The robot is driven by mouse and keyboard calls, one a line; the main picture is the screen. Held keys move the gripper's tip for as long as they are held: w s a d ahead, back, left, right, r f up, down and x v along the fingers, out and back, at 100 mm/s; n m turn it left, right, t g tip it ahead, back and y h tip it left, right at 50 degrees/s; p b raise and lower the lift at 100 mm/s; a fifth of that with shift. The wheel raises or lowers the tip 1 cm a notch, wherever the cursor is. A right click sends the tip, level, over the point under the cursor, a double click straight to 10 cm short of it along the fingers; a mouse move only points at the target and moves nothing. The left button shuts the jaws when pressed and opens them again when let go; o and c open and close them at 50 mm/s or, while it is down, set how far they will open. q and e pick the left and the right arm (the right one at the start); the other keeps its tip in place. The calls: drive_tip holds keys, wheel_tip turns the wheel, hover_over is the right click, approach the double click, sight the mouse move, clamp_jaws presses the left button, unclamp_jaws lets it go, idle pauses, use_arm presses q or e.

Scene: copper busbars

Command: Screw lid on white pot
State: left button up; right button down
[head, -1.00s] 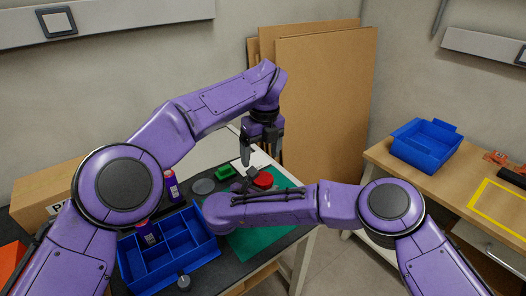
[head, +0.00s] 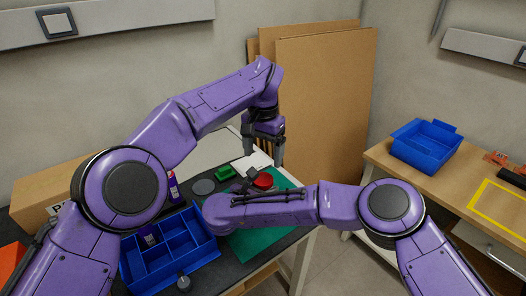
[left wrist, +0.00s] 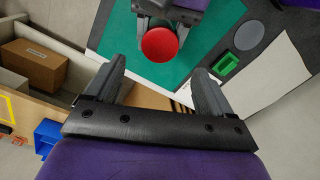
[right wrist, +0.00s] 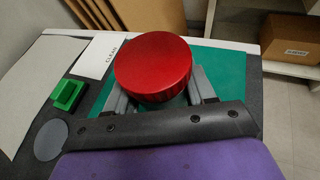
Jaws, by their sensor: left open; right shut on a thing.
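The red lid (head: 263,181) sits level over the green mat. It fills the middle of the right wrist view (right wrist: 153,67) and is seen from above in the left wrist view (left wrist: 160,44). The white pot does not show in any view; the lid covers what is under it. My right gripper (head: 250,184) is shut, its fingers passing under the lid's edge on both sides; what they grip is hidden, probably the pot. My left gripper (head: 264,158) is open and empty above the lid, fingers pointing down, apart from it; its fingers also show in the left wrist view (left wrist: 160,66).
The green mat (head: 258,243) lies on a dark table. A small green box (head: 225,172) and a grey disc (head: 203,187) lie to the left of the lid. A blue divided bin (head: 165,262) stands at the front left. Brown boards lean behind the table.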

sight(263, 178)
use_arm(q)
drive_tip(key=shift+f, duration=4)
drive_tip(key=c, duration=1.1)
drive_tip(key=o, duration=1.2)
drive_tip(key=shift+r, duration=2.3)
drive_tip(key=shift+o, duration=1.1)
